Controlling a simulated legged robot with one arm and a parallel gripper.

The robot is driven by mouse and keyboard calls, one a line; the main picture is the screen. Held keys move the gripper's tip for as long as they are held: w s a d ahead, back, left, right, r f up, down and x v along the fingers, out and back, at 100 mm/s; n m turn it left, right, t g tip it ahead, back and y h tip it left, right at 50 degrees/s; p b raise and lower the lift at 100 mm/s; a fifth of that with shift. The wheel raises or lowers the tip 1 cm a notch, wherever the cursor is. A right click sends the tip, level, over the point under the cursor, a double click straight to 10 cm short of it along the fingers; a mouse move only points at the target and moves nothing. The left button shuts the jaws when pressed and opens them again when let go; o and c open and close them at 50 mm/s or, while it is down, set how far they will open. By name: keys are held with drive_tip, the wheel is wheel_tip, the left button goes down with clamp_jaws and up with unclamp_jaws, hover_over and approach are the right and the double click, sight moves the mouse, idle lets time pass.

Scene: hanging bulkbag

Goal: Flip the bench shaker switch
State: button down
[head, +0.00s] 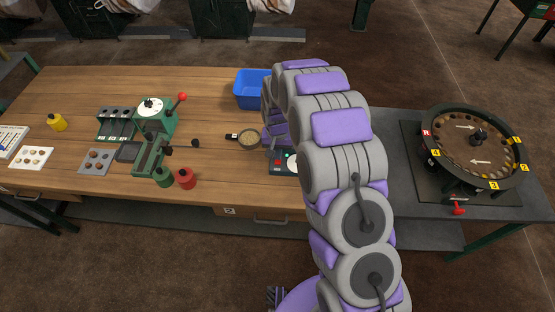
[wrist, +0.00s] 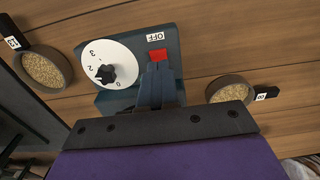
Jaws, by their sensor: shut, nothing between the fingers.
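The bench shaker is a dark teal box (wrist: 172,45) on the wooden bench in the wrist view. It has a white numbered dial (wrist: 97,57) with a black knob, and a red switch (wrist: 157,55) beside a label reading OFF. My gripper (wrist: 159,72) is shut and empty, its fingertips over the box just below the red switch in the picture. I cannot tell whether they touch it. In the head view the shaker (head: 283,168) is partly hidden behind my arm, and the fingertips cannot be made out.
Round pans of grains stand on both sides of the shaker, one at left (wrist: 44,70) and one at right (wrist: 230,88). A blue bin (head: 250,90) stands at the back. A green press (head: 152,135) stands farther left, and a round numbered turntable (head: 475,150) at right.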

drive_tip(key=shift+f, duration=1.35)
idle(1.2)
drive_tip(key=shift+r, duration=0.1)
drive_tip(key=shift+r+p, duration=1)
drive_tip(key=shift+r, duration=2.4)
